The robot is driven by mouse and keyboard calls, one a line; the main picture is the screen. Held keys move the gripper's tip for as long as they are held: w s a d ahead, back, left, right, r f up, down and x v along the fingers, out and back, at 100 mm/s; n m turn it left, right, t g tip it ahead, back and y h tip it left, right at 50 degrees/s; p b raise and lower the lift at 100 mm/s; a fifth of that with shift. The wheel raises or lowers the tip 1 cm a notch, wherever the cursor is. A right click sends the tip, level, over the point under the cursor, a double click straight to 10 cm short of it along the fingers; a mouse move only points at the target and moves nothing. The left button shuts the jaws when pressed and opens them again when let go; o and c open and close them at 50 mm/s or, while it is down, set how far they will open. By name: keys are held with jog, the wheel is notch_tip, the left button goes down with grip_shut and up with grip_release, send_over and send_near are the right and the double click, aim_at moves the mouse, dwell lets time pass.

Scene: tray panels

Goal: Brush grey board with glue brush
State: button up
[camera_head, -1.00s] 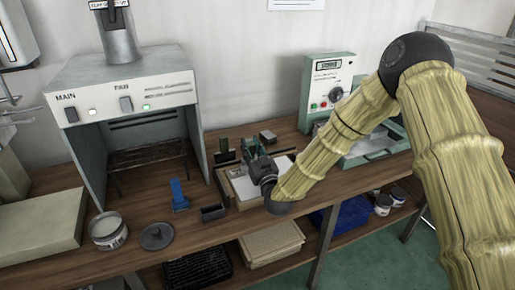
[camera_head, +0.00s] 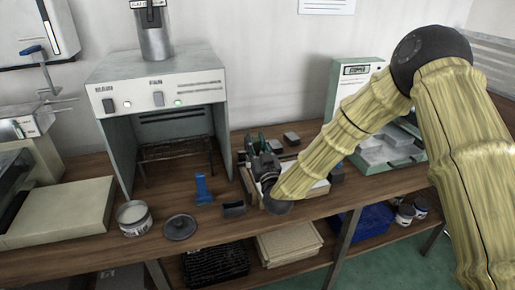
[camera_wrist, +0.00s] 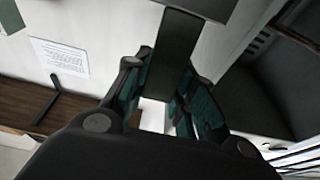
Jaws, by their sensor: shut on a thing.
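My gripper (camera_head: 258,150) is at the left end of a low wooden-edged tray on the bench. In the wrist view its teal-padded fingers (camera_wrist: 158,95) are closed around a flat dark green piece (camera_wrist: 178,40). The piece runs up toward a wider grey part (camera_wrist: 205,8) at the top edge. It looks like a brush handle, but I cannot be sure that it is the glue brush. A small flat grey block (camera_head: 291,138) lies behind the tray; I cannot tell whether it is the grey board. My arm hides much of the tray.
A blue upright tool (camera_head: 202,188) and a small dark open box (camera_head: 234,209) stand left of the tray. An open tin (camera_head: 134,218) and a round dark lid (camera_head: 180,227) lie farther left. The oven (camera_head: 160,90) stands close behind; a green machine (camera_head: 354,85) is right.

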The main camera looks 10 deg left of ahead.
jog(key=shift+r+p, duration=0.9)
jog(key=shift+r, duration=1.75)
